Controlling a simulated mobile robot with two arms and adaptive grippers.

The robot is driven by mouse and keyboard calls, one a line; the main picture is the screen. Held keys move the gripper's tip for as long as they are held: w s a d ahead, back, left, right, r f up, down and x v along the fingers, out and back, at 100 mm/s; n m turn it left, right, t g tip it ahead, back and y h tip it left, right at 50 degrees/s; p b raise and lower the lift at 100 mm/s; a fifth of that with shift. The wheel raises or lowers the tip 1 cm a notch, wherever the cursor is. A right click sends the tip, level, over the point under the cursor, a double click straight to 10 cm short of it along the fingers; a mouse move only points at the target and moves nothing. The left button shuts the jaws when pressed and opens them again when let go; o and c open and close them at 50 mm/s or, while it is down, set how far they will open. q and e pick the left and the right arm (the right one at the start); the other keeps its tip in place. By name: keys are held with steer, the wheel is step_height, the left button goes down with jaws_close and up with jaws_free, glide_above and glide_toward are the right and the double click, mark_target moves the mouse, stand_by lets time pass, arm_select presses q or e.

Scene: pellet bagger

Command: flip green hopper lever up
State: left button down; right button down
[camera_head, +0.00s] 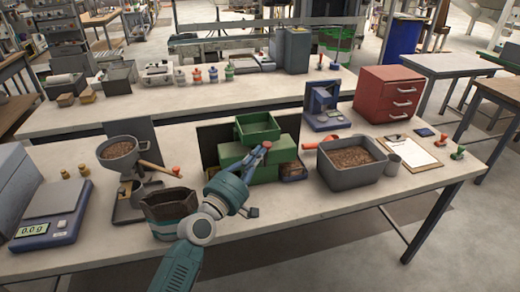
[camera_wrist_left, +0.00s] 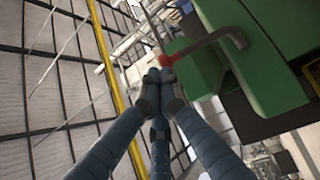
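The green hopper machine (camera_head: 258,130) stands at the middle of the near table, with an open box-shaped top. The knob also shows in the head view (camera_head: 267,145), at the front of the green body. My left gripper (camera_head: 258,154) is at the knob. In the wrist view its fingertips (camera_wrist_left: 159,76) are together right beside the knob; I cannot tell if they grip it. My right gripper is not in view.
A grey bin of brown pellets (camera_head: 350,160) stands right of the hopper. A funnel stand (camera_head: 120,155) and a scale (camera_head: 52,215) are farther left. The table front right of my gripper is clear.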

arm_select(q)
steer(key=shift+w+d, duration=0.35)
steer(key=shift+w, duration=0.3)
steer(key=shift+r, duration=0.15)
steer(key=w+p, duration=0.1)
steer(key=p, duration=0.1)
steer(key=w+r+p, duration=0.1)
steer(key=shift+a+r+n+g+p, duration=0.3)
steer(key=shift+a+n+p, duration=0.05)
steer(key=shift+a+n, duration=0.05)
steer(key=shift+f, duration=0.15)
